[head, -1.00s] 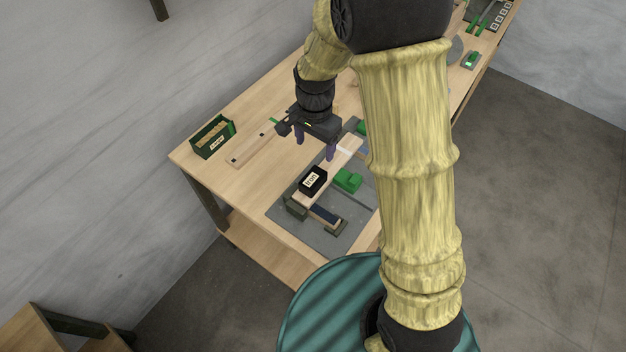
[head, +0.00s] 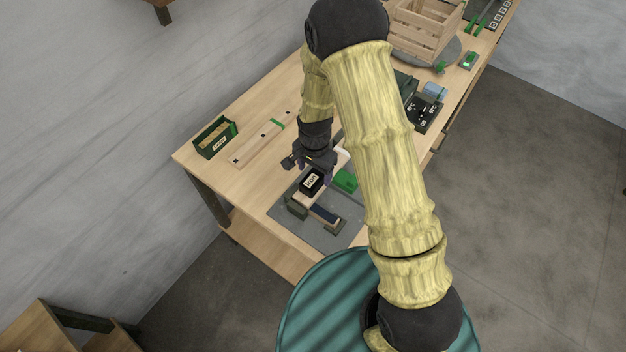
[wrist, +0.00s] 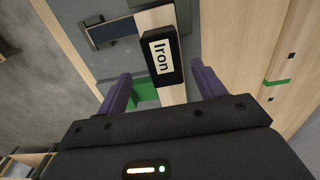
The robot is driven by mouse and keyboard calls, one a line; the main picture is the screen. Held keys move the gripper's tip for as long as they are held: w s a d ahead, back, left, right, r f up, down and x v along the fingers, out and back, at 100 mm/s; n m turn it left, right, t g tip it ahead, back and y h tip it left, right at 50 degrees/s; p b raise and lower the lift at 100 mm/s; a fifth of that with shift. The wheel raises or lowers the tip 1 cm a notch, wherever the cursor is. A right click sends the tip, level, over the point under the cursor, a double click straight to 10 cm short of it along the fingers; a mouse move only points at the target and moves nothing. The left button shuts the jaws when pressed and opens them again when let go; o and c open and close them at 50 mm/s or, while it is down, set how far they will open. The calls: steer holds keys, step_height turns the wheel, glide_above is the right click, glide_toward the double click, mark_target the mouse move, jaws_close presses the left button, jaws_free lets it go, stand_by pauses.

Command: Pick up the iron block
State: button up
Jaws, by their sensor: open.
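The iron block (head: 312,179) is black with a white label and lies on a pale wooden strip over the grey mat. In the wrist view the block (wrist: 161,57) shows the word "Iron" and lies ahead, between the lines of the two fingers. My gripper (wrist: 158,84) is open, with its purple fingers on either side of the wooden strip and apart from the block. In the head view my gripper (head: 312,171) is right behind the block and partly hidden by it and by its own body.
A green block (head: 345,181) is to the right of the iron block. A dark blue piece (head: 325,215) is in front. A green bin (head: 215,138) and a long wooden strip (head: 262,138) are to the left. A wooden crate (head: 425,30) stands at the back.

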mark_target(313, 178)
steer(key=shift+f, duration=0.1)
step_height(313, 178, down, 3)
steer(key=p, duration=0.2)
steer(key=shift+w+a+r+p, duration=0.15)
steer(key=shift+r+p, duration=0.05)
steer(key=shift+p, duration=0.1)
steer(key=shift+f+p, duration=0.35)
steer(key=shift+f, duration=0.85)
steer(key=shift+c, duration=0.4)
steer(key=shift+w, duration=0.1)
jaws_close()
